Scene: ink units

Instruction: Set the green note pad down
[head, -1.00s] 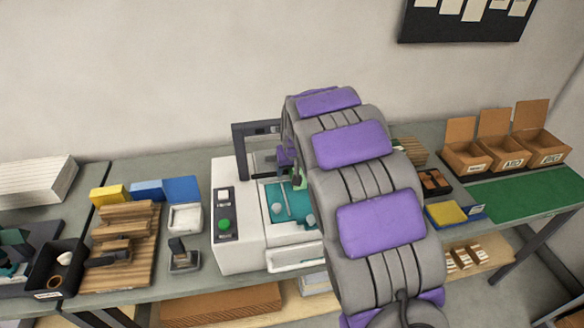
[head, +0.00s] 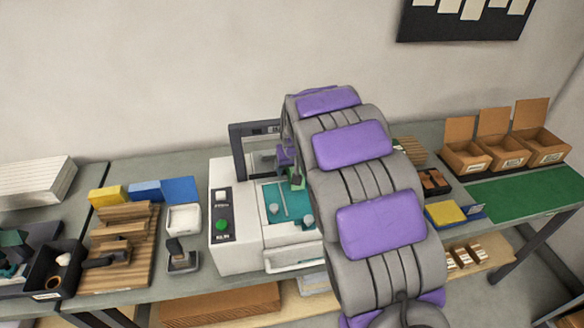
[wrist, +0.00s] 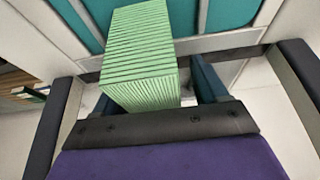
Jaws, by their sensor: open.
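The green note pad (wrist: 142,55) is a ribbed, light green block of stacked sheets. In the wrist view it lies between the fingers of my open gripper (wrist: 155,85), with a dark blue finger beside its right side. In the head view only a small green part of the pad (head: 297,181) shows, below my gripper (head: 286,157) and over the teal bed (head: 272,204) of the white machine (head: 232,253). My arm hides much of the pad and the bed's right part. I cannot tell whether the pad's whole underside touches the bed.
The machine has a dark upright frame (head: 238,150) behind the bed and a control panel (head: 221,214) at left. A white tray (head: 184,219) and stamp (head: 181,257) stand left of it. A yellow pad (head: 446,213) and open cardboard boxes (head: 500,150) are at right.

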